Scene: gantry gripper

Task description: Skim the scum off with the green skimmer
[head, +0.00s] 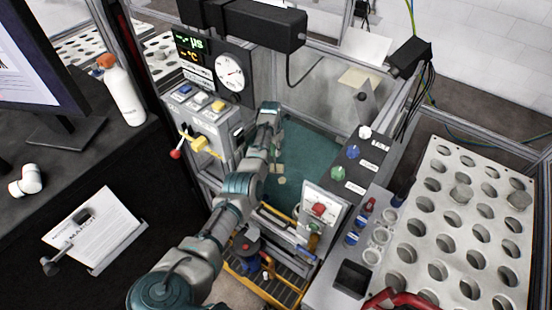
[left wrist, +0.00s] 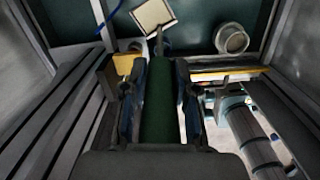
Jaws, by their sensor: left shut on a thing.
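My left gripper (left wrist: 160,78) is shut on the green handle of the skimmer (left wrist: 160,112), which lies lengthwise between its two dark fingers. A thin stem leads from the handle to a pale square head (left wrist: 153,15) over dark teal. In the head view my left arm reaches into the framed enclosure, with its gripper (head: 276,152) over the teal tank (head: 318,150). Small pale shapes show below the gripper there; I cannot tell whether they are scum or the skimmer head. The green handle is not clear in the head view. My right gripper is not in view.
A control box with a yellow lever (head: 203,144) stands left of the tank. A panel with coloured knobs (head: 350,165) borders it on the right. A perforated white plate (head: 452,238) lies farther right. A round grey cup-like part (left wrist: 232,38) shows near the skimmer head.

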